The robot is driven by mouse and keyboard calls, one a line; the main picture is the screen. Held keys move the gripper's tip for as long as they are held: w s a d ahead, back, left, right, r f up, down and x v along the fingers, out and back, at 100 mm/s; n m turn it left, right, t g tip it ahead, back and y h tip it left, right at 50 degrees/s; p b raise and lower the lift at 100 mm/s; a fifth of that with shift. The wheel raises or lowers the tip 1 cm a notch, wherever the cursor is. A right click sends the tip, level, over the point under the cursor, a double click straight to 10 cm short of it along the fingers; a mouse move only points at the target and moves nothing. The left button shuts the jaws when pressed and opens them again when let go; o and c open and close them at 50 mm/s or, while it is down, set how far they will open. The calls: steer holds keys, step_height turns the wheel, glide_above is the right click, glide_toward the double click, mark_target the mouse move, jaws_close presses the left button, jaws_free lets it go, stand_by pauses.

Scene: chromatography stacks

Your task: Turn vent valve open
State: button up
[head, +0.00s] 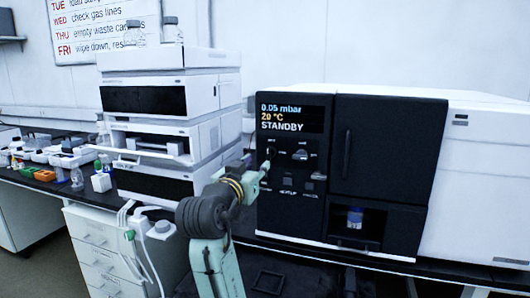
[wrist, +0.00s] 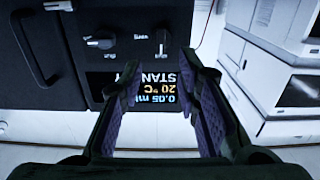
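The black instrument front (head: 290,215) carries two knobs below its display. The left knob (head: 271,151) is by my gripper; its pointer looks near vertical, also in the upside-down wrist view (wrist: 163,43). The other knob (head: 300,154) has a grey handle lying about sideways, also in the wrist view (wrist: 100,43). Their labels are too small to read, so I cannot tell which is the vent valve. My gripper (wrist: 160,62) is open and empty, its fingers pointing at the panel near the left knob. Contact is not visible. In the head view, my gripper (head: 264,172) is small.
The display (head: 290,117) reads 0.05 mbar, 20 °C, STANDBY. Small buttons (head: 288,182) sit below the knobs. A door with a handle (head: 347,153) and a recess holding a blue container (head: 355,217) are to the right. A stacked white instrument (head: 160,135) stands left.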

mark_target(268, 153)
steer(key=p+x, duration=0.2)
steer(key=x, duration=0.7)
steer(key=shift+w, duration=0.2)
jaws_close()
